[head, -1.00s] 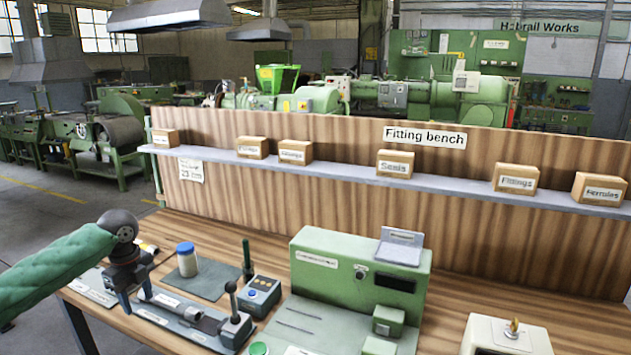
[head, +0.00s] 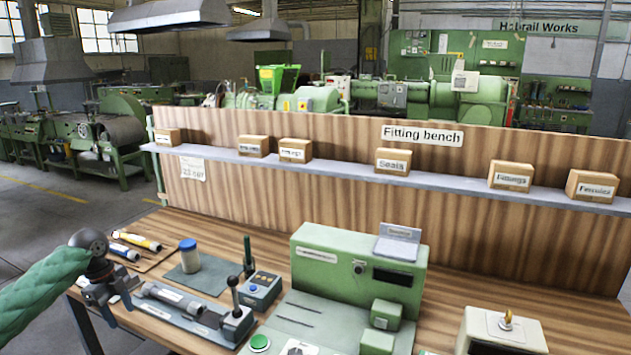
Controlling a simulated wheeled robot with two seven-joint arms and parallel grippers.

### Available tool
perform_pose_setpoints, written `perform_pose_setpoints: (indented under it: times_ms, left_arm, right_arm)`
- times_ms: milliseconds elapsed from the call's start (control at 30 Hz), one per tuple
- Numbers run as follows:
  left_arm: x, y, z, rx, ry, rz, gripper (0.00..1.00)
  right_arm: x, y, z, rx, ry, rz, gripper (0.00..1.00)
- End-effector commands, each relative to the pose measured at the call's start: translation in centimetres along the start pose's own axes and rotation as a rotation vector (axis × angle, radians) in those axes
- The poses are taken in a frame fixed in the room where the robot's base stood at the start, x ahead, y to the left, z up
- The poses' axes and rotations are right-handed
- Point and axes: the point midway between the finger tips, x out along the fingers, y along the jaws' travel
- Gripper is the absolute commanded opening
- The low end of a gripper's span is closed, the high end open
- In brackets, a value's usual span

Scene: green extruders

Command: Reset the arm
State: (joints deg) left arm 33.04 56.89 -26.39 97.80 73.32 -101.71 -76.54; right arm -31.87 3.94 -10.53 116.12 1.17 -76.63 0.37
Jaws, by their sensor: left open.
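My left arm, in a green padded sleeve, comes in from the left edge of the head view. Its dark left gripper (head: 118,308) is at the left front of the bench, beside the left end of a grey fixture (head: 190,318) that holds a metal cylinder. The gripper is open, with nothing seen between its fingers. My right gripper is out of view.
The wooden bench (head: 450,300) carries a green tester box (head: 330,275), a blue-lidded jar (head: 189,256), a small control box with a blue top (head: 262,286), tubes (head: 137,241) on a tray at the back left, and a cream box (head: 500,332). A shelf (head: 340,165) with cartons runs behind.

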Motion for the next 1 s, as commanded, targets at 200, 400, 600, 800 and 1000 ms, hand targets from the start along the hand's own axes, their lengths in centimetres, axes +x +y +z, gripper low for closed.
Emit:
perform_pose_setpoints:
  times_ms: [200,400,600,800,1000]
  left_arm:
    - [3.8,2.5,5.6,-0.15,0.096,0.006,0.48]
    - [6.2,5.0,9.6,-0.255,0.155,0.009,0.48]
    - [8.0,7.1,12.4,-0.328,0.191,0.013,0.48]
    - [9.6,9.2,14.7,-0.392,0.222,0.017,0.48]
    - [9.8,8.8,17.2,-0.555,0.1,-0.025,0.48]
  right_arm:
    - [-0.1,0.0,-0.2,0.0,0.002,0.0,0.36]
    - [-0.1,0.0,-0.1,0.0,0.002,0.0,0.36]
    - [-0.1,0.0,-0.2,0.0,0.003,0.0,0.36]
    - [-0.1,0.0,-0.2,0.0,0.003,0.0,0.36]
    - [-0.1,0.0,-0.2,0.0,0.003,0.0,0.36]
